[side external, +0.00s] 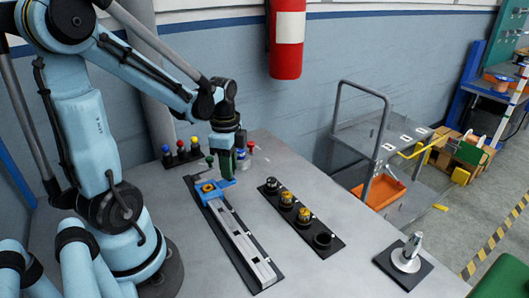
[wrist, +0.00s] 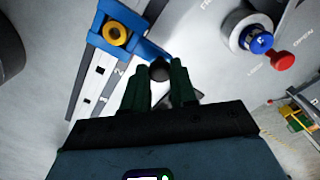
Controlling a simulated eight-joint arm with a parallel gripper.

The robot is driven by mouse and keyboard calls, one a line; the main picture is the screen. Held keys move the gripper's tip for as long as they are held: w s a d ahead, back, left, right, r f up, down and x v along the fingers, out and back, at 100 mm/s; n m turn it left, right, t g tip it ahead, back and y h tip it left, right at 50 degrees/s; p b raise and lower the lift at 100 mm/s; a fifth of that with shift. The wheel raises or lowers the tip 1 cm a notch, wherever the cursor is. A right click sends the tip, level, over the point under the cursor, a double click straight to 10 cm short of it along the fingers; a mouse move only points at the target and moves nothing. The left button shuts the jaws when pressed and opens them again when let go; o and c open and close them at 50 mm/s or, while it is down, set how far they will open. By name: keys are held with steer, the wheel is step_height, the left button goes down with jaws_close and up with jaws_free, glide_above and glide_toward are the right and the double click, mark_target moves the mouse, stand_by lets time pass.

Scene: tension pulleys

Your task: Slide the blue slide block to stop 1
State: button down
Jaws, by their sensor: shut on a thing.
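The blue slide block (side external: 206,193) sits near the far end of a pale rail on a long dark base plate (side external: 250,254). It carries a yellow ring with a dark centre. The block also shows in the wrist view (wrist: 97,37), with a blue arm reaching to a dark round knob (wrist: 160,71). My gripper (side external: 228,176) is at the block's right side, its green fingers pointing down. In the wrist view, the fingers are on either side of the knob and shut on it. The rail has small marks, but I cannot read the stop numbers surely.
A dark plate with yellow and black pulleys (side external: 304,215) lies right of the rail. Several coloured knobs (side external: 181,153) stand behind it. A blue and red control (wrist: 262,43) is near the gripper. A metal post (side external: 408,256) stands front right. The rail's near stretch is clear.

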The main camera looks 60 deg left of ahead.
steer(key=shift+a, duration=0.75)
steer(key=c, duration=0.9)
jaws_free()
steer(key=shift+r, duration=0.1)
step_height(320, 180, up, 12)
steer(key=shift+d, duration=0.1)
steer(key=w+d+f+n+t, duration=0.1)
steer(key=d+f+n+t, duration=0.1)
steer(key=d, duration=0.5)
steer(key=w+d+f+n+t, duration=0.1)
steer(key=d+f+n+t, duration=0.1)
steer(key=d+n+t, duration=0.3)
steer(key=d+n, duration=0.2)
steer(key=d, duration=0.1)
steer(key=shift+w+d, duration=0.2)
steer(key=shift+w, duration=0.1)
